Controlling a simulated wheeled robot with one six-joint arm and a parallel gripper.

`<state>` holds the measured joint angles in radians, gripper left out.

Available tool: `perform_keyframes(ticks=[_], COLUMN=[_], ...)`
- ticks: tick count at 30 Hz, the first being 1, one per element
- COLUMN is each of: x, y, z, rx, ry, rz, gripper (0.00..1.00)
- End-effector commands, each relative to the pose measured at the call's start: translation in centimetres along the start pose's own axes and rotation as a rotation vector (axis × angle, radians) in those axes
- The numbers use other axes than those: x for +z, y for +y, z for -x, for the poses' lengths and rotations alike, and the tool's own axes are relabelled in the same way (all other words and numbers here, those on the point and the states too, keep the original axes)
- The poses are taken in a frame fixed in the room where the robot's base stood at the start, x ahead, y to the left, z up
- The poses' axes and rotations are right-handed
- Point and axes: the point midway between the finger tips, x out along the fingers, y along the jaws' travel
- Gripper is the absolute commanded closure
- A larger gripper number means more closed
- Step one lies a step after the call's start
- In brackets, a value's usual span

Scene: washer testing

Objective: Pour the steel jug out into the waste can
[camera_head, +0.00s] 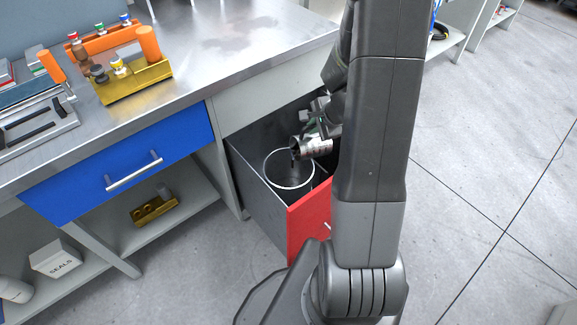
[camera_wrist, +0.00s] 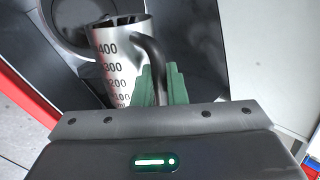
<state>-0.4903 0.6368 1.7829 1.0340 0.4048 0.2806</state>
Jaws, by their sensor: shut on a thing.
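The steel jug (camera_head: 316,147) is tipped well over, its mouth pointing left above the waste can. In the wrist view the jug (camera_wrist: 118,62) shows its printed scale and its dark curved handle (camera_wrist: 157,62). My gripper (camera_wrist: 160,85) is shut on the jug with its green fingers at the handle. In the head view my gripper (camera_head: 316,123) is partly hidden behind my arm. The waste can (camera_head: 290,188) is a round metal can standing in the open drawer. Its dark opening (camera_wrist: 85,20) shows behind the jug in the wrist view. A dark streak below the jug's mouth may be liquid.
The open drawer (camera_head: 262,198) with a red front (camera_head: 308,220) surrounds the can. A steel worktop (camera_head: 200,60) holds a yellow fixture (camera_head: 130,80) at left. A blue drawer (camera_head: 125,160) is shut. Clear floor (camera_head: 480,180) lies to the right.

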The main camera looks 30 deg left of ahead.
Motion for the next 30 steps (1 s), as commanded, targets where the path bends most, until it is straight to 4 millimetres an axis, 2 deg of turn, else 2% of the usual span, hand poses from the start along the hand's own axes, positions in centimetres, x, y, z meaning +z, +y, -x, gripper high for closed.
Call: perform_keyframes(ticks=[30], x=[2.0], y=[-0.4], z=[0.6], rx=[0.001], ry=[0.119], rz=[0.082], gripper=[1.00])
